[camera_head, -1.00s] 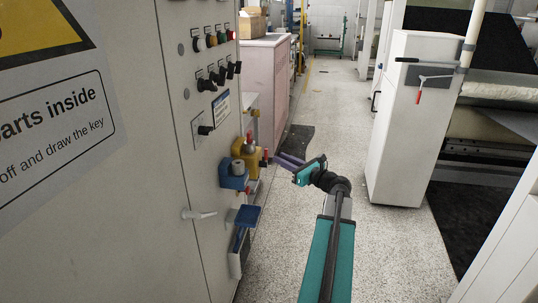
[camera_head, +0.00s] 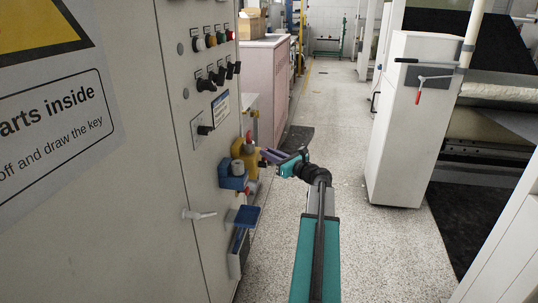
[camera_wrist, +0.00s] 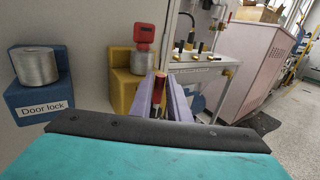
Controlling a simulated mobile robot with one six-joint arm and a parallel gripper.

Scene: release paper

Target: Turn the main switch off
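A yellow block (camera_head: 240,147) is mounted on the grey cabinet's side and also shows in the wrist view (camera_wrist: 122,92). It bears a metal cylinder (camera_wrist: 142,62) with a red piece (camera_wrist: 144,33) above it. A dark handle with a red end (camera_wrist: 159,84) sticks out toward me. My gripper (camera_head: 268,156) is at the yellow block. Its purple fingers stand on either side of the red-ended handle in the wrist view, seemingly open with the handle between them. Whether they touch it is unclear. Any label on the yellow block is hidden behind my gripper.
A blue block labelled "Door lock" (camera_wrist: 42,105) with a metal cylinder sits left of the yellow block. Black switches (camera_head: 218,76) and coloured lamps are higher on the cabinet. A white lever handle (camera_head: 199,214) juts from its door.

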